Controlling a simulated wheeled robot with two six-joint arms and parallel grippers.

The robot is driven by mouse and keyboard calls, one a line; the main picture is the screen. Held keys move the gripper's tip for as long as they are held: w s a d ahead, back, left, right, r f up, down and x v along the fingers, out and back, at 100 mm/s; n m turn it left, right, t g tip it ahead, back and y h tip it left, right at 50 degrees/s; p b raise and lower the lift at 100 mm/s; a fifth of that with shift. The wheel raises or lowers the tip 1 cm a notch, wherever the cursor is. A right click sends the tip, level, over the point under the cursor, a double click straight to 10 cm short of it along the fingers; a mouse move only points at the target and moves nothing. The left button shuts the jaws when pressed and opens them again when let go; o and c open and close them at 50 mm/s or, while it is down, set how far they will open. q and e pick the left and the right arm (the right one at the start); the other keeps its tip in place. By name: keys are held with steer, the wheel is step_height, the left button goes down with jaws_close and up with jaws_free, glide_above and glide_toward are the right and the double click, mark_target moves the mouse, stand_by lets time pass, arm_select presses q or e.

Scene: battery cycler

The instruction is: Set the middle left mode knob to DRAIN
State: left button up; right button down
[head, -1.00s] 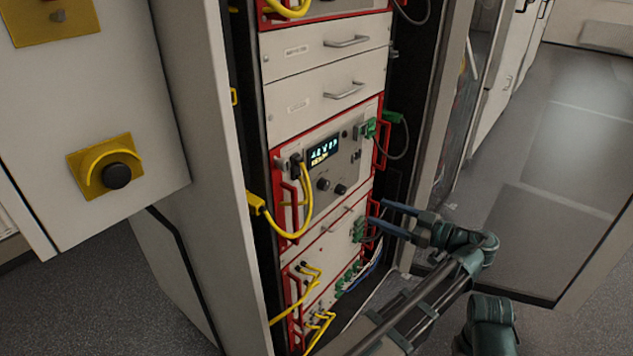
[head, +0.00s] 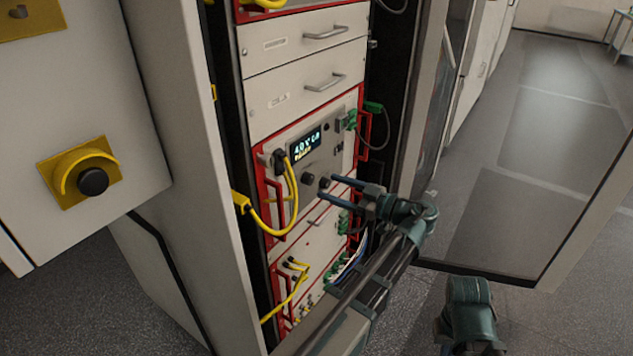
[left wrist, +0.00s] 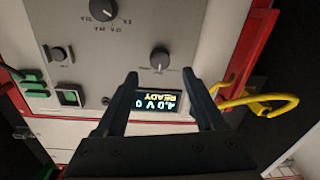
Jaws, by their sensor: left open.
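Which knob is the mode knob is unclear. My right gripper is not in view.
Yellow cables (head: 270,232) loop at the unit's left. Green connectors (head: 352,120) sit at its right. A red handle (head: 365,138) stands out there. Plain drawers (head: 300,85) lie above. An open cabinet door (head: 530,200) stands at right, with clear floor around.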

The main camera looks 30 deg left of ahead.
mark_target(312, 180)
arm_select(q)
steer(key=shift+a, duration=2.7)
jaws_close()
